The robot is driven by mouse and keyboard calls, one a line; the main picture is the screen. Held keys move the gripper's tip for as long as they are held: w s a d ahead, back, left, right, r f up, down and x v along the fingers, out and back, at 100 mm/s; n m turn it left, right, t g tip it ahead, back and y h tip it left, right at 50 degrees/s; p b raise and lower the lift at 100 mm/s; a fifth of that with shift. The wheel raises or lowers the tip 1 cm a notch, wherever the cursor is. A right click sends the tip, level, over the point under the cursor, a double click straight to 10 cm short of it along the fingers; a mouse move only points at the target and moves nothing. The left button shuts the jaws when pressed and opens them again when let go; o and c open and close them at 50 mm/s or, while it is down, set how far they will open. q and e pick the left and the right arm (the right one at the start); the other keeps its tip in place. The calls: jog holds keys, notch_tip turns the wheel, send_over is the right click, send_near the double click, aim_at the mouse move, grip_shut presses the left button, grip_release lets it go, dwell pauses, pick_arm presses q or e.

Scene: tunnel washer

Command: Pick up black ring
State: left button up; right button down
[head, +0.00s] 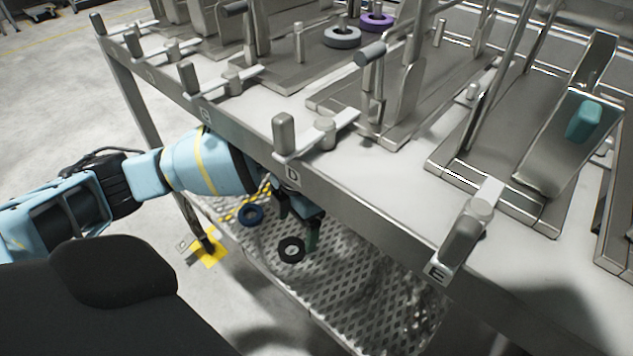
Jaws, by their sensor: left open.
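The black ring (283,247) lies flat on the perforated metal shelf (345,300) below the bench top, in the middle of the head view. My left gripper (298,222) reaches in under the bench edge, just above and beside the black ring. Its dark fingers are apart and point down, with one finger close to the ring's right side. Nothing shows between the fingers. The bench edge hides part of the gripper's wrist. My right gripper is not in view.
A blue ring (251,224) lies on the shelf left of the black one. The bench top's front edge (345,205) overhangs my left gripper. On the bench are a grey ring (342,43), a purple ring (377,26), metal fixtures and lettered handles. A leg stands at left.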

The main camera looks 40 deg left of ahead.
aim_at(291, 252)
pick_arm(q)
jog(key=shift+w+a, duration=0.45)
jog(key=shift+a+r+y, duration=0.1)
jog(key=shift+r+y, duration=0.05)
jog(key=shift+y, duration=0.15)
jog(key=shift+s+f+b, duration=0.15)
jog(key=shift+f+b, duration=0.35)
jog(key=shift+f, duration=0.8)
jog(key=shift+s+f, duration=0.15)
jog(key=shift+f, duration=0.2)
jog(key=f+b, duration=0.1)
jog(key=f, duration=0.1)
jog(key=s+f+b, duration=0.1)
jog(key=f, duration=0.1)
jog(key=shift+f, duration=0.25)
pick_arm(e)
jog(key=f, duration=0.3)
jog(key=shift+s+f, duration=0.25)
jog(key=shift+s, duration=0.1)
